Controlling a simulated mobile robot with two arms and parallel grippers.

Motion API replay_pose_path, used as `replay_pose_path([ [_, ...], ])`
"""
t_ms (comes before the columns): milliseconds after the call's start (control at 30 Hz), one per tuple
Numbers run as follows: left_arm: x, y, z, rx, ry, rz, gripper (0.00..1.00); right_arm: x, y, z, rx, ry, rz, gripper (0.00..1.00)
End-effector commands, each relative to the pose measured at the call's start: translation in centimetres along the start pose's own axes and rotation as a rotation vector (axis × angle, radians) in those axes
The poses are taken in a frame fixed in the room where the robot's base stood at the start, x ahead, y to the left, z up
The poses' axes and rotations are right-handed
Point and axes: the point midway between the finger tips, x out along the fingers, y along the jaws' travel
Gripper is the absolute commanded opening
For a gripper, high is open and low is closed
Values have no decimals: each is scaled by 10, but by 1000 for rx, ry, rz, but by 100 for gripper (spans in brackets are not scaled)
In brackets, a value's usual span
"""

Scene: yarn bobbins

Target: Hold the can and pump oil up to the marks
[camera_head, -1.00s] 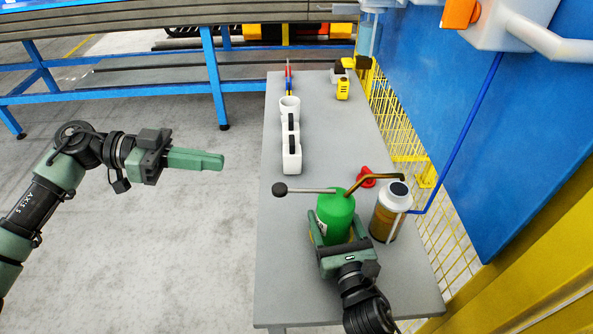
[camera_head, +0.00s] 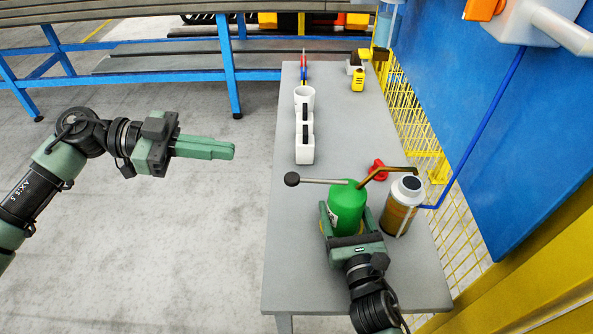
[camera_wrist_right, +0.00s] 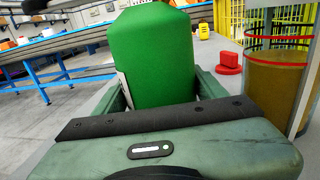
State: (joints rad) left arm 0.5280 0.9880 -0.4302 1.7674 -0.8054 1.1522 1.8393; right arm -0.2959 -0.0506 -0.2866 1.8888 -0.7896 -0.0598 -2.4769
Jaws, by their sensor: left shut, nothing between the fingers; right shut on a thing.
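A green oil can (camera_head: 346,207) stands upright on the grey table, with a bent brass spout pointing right and a lever with a black knob (camera_head: 292,179) pointing left. It also shows in the right wrist view (camera_wrist_right: 152,58). My right gripper (camera_head: 349,226) is shut around the can's body from the front. My left gripper (camera_head: 234,151) is shut and empty, over the floor left of the table.
The grey table (camera_head: 285,265) also holds a white holder (camera_head: 304,150), a red thing (camera_head: 378,170) behind the can and a yellow item (camera_head: 358,80) farther back. A yellow mesh fence and a blue panel (camera_head: 480,150) bound the right side. The table's left front is clear.

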Motion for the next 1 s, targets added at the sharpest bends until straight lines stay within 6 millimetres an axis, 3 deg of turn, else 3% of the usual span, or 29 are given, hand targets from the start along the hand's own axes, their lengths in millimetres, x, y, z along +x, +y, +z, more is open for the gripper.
replay_pose_path([
  [333,10,0,0,-1,2,2,0,0,0,1,0,-2,1,11],
  [800,103,0,-2,0,5,4,0,0,0,1,0,-3,0,11],
  [1000,108,0,28,-5,1,0,0,0,0,1,0,-2,0,11],
])
